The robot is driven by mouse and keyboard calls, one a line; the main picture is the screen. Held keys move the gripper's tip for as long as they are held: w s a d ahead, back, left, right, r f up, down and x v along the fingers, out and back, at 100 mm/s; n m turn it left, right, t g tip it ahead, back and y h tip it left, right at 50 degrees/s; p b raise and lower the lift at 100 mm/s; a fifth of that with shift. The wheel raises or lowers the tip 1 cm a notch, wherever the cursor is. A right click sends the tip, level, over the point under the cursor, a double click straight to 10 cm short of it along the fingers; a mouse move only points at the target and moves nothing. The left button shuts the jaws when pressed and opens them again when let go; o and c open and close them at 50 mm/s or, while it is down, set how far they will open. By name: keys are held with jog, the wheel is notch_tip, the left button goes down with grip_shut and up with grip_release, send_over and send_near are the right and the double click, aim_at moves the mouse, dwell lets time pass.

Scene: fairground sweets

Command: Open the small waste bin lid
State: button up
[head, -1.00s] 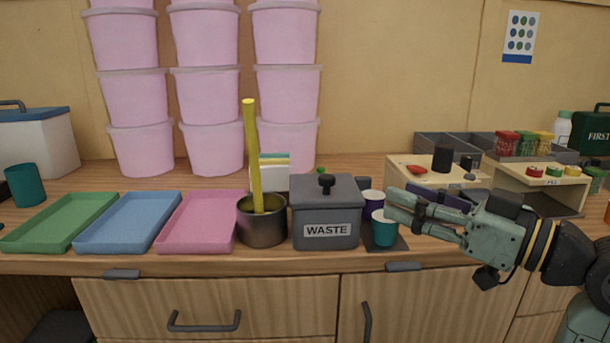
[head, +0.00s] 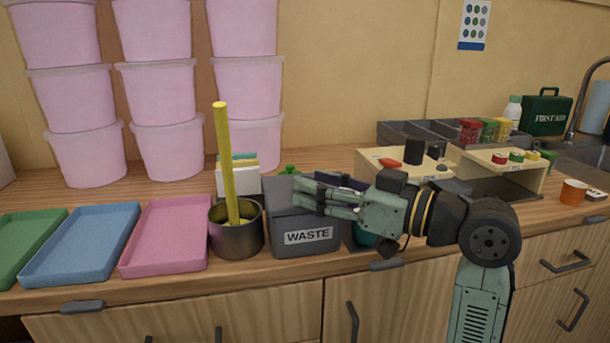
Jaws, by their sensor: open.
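The small waste bin (head: 304,240) is a dark grey box labelled WASTE, standing on the counter right of the metal pot. Its lid (head: 280,189) is on top. The lid's knob is hidden behind my fingers. My gripper (head: 305,195) is open and reaches in from the right, its fingers over the lid and pointing left. I cannot tell whether the fingers touch the knob.
A metal pot (head: 236,240) with a tall yellow stick (head: 225,150) stands close left of the bin. A teal cup (head: 364,235) is partly hidden under my gripper. Pink (head: 168,240), blue and green trays lie left. Pink tubs (head: 165,90) are stacked behind.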

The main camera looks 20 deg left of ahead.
jog(key=shift+w+a, duration=0.15)
jog(key=shift+a, duration=0.55)
jog(key=shift+w+a, duration=0.15)
jog(key=shift+a, duration=0.5)
jog(key=shift+c, duration=0.4)
grip_shut()
